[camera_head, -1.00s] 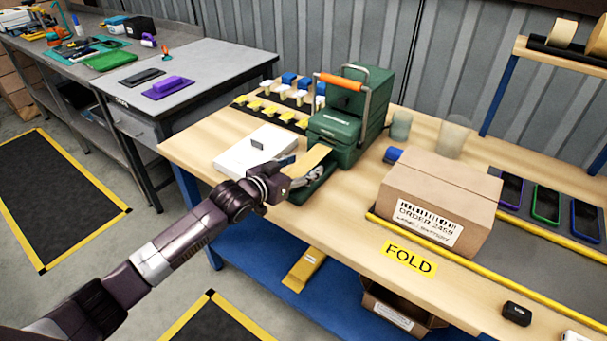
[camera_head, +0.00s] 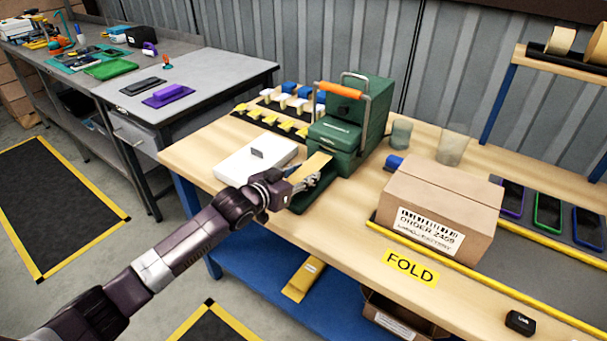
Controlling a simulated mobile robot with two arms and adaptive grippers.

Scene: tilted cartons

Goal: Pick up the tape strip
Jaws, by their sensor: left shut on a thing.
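A tan tape strip (camera_head: 312,165) sticks out at the front of the green tape dispenser (camera_head: 345,130), which has an orange-handled lever. My left gripper (camera_head: 308,180) is at the front of the dispenser, at the strip's near end, and is shut on the strip. The fingers hide part of the strip's lower edge. Whether the strip is free of the dispenser I cannot tell. My right gripper is out of view.
A white box (camera_head: 256,160) lies just left of the gripper. A closed carton (camera_head: 440,208) stands to the right, by a yellow rail. Clear cups (camera_head: 453,143) stand behind it.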

